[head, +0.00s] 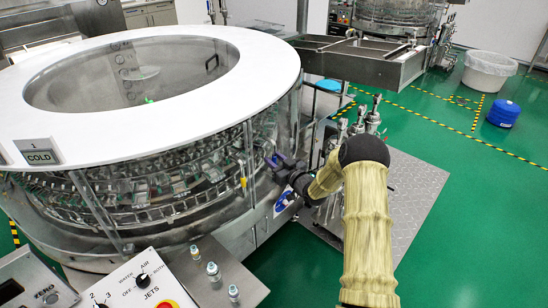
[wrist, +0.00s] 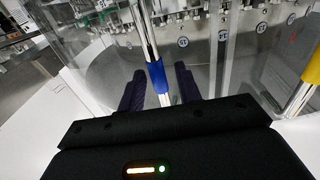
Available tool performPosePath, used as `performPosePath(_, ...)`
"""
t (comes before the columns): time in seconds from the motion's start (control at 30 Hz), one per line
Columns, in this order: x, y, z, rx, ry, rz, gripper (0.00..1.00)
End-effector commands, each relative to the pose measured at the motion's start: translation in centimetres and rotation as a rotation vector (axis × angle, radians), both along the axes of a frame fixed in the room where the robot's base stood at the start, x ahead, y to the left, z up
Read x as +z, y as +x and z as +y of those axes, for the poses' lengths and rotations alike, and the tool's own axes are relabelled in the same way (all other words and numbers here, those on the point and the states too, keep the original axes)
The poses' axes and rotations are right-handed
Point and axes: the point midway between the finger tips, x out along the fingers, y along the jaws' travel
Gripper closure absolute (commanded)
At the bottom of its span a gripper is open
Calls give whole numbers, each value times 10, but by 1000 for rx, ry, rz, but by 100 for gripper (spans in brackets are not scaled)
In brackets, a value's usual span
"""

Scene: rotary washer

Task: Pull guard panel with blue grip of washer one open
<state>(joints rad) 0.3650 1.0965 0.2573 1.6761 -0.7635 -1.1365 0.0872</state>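Washer one (head: 120,108) is the large round machine with a white ring top and clear guard panels around its side. In the wrist view, the blue grip (wrist: 157,77) is a sleeve on an upright metal bar at the edge of a clear guard panel (wrist: 105,72). My gripper (wrist: 160,90) is open, with one dark finger on each side of the blue grip. Gaps show between grip and fingers; whether the grip is fully between the fingertips is hard to tell.
A yellow grip (wrist: 304,92) is on another bar at the right; it also shows in the head view (head: 243,181). A control panel (head: 140,285) stands at the front. A metal tray (head: 355,62) juts out at the back.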

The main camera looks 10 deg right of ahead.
Motion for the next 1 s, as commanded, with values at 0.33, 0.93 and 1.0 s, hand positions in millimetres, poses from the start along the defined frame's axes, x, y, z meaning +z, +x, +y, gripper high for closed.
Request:
performPosePath(0.33,0,7,3,-1,0,1,66)
performPosePath(0.93,-2,15,3,12,3,-4,100)
performPosePath(1.0,-4,23,1,20,5,-6,100)
